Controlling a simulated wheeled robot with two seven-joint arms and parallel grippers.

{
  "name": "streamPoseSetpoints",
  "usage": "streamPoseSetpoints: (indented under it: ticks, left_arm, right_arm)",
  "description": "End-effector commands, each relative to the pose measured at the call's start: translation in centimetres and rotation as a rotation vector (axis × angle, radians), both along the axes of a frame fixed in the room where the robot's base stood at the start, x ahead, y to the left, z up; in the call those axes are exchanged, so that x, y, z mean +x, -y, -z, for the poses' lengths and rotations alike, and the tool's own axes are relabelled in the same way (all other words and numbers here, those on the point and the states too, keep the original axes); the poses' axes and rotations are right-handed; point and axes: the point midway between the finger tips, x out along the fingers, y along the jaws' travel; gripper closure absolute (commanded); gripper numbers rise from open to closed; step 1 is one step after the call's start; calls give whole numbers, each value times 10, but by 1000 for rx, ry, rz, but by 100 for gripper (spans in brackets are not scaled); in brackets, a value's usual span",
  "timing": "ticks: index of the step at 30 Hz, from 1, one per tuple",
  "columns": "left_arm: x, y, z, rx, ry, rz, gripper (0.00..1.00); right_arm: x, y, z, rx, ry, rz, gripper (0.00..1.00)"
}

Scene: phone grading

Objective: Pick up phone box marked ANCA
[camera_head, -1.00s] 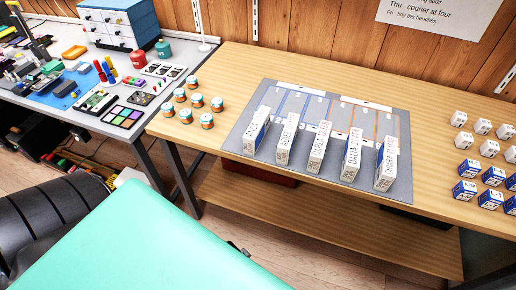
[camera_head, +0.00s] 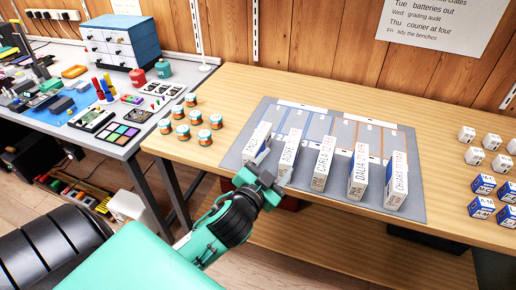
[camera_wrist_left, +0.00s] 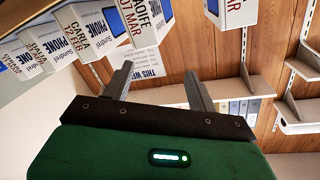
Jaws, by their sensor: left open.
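Five upright white phone boxes stand in a row on the grey mat (camera_head: 410,170). The leftmost box (camera_head: 257,138) stands nearest my left gripper, which covers its lower front; I cannot read its name surely. The second box (camera_head: 289,143) is just right of the gripper. My left gripper (camera_head: 267,166) is open and empty at the mat's front edge. In the left wrist view its two fingers (camera_wrist_left: 158,85) are spread with nothing between them. There, a box reading AOIFE (camera_wrist_left: 115,25) is at upper left, and another box (camera_wrist_left: 235,12) is cut off at the top. My right gripper is out of view.
More boxes, the middle one (camera_head: 323,163) among them, stand to the right. Several small jars (camera_head: 190,120) sit left of the mat. White and blue small boxes (camera_head: 482,185) sit at the right. A workbench with drawers (camera_head: 120,45) adjoins at left.

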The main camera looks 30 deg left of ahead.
Motion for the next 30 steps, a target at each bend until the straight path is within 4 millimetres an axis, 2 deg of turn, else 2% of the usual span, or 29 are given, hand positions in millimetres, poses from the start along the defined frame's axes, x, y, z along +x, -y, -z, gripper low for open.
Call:
streamPoseSetpoints:
  ticks: [1,3,6,9,13,17,19,22,26,29,30]
  left_arm:
    - [10,7,-28,48,114,46,42]
    - [18,21,-64,116,271,121,42]
    - [20,47,-109,226,473,248,42]
    - [13,76,-142,353,648,392,42]
    - [-2,114,-163,545,824,604,42]
    - [-17,144,-161,767,929,830,42]
    - [-22,155,-151,898,950,953,42]
    - [-24,161,-130,1096,932,1125,42]
    - [-16,148,-98,1362,819,1326,42]
    - [-4,122,-74,1567,658,1451,42]
    - [2,108,-67,1644,576,1494,42]
  right_arm:
    - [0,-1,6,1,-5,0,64]
    - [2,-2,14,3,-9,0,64]
    - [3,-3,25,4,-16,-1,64]
    - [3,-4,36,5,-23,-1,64]
    - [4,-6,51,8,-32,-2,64]
    - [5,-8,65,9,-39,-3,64]
    - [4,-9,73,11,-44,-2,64]
    - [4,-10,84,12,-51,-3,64]
    - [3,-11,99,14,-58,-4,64]
    - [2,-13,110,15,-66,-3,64]
    - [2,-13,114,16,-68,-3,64]
